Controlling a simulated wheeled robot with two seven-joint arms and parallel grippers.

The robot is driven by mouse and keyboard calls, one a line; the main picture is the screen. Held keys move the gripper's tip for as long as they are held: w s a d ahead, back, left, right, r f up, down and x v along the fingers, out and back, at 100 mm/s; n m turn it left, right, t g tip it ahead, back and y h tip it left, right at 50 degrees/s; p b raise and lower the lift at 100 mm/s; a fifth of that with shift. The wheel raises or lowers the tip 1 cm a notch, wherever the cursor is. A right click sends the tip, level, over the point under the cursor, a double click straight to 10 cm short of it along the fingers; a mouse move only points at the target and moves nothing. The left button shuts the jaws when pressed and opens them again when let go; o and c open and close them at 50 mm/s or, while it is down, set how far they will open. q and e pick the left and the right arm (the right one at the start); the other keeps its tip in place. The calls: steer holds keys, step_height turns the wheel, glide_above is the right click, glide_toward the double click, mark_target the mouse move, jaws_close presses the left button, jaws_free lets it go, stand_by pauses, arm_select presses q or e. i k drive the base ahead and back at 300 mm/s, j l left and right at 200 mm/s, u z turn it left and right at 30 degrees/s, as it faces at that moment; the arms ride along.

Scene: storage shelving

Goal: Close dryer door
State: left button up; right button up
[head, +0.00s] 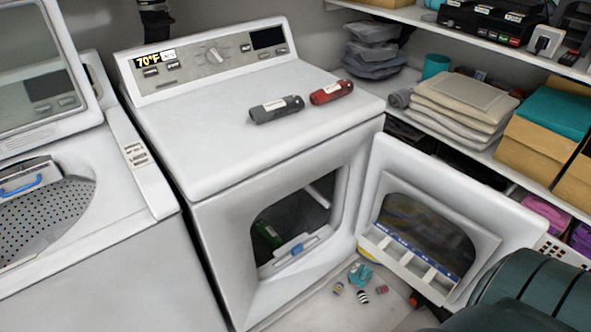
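The white dryer (270,140) stands in the middle, facing the lower right. Its door (385,190) is wide open, swung out to the right on the side of the opening nearer the shelves. The door's inner face shows, with a dark window and a white compartmented ledge along its lower part. The dark drum opening (300,222) is uncovered, with a green item (268,235) and a white piece with a blue part (297,249) inside. Neither of my grippers can be made out. A dark green ridged shape at the lower right covers the area near the door's outer end.
A top-loading washer (165,270) with its lid up stands close at the left. Two cylinders, grey (277,109) and red (331,92), lie on the dryer top. Small items (362,297) lie on the floor below the door. Shelves with folded cloths (465,100) and boxes (535,150) line the right.

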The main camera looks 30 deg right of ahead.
mark_target(467, 227)
steer(key=k+l+z, duration=0.1)
steer(key=l, duration=0.35)
steer(key=k+l, duration=0.25)
steer(key=l, duration=0.2)
steer(key=k+l+z, duration=0.15)
steer(key=l, duration=0.35)
steer(key=k+l+z, duration=0.1)
steer(key=l, duration=0.35)
steer(key=k+l+z, duration=0.1)
steer(key=l, duration=0.4)
steer(key=k+l, duration=0.15)
steer(key=l, duration=0.35)
steer(key=k+z, duration=0.05)
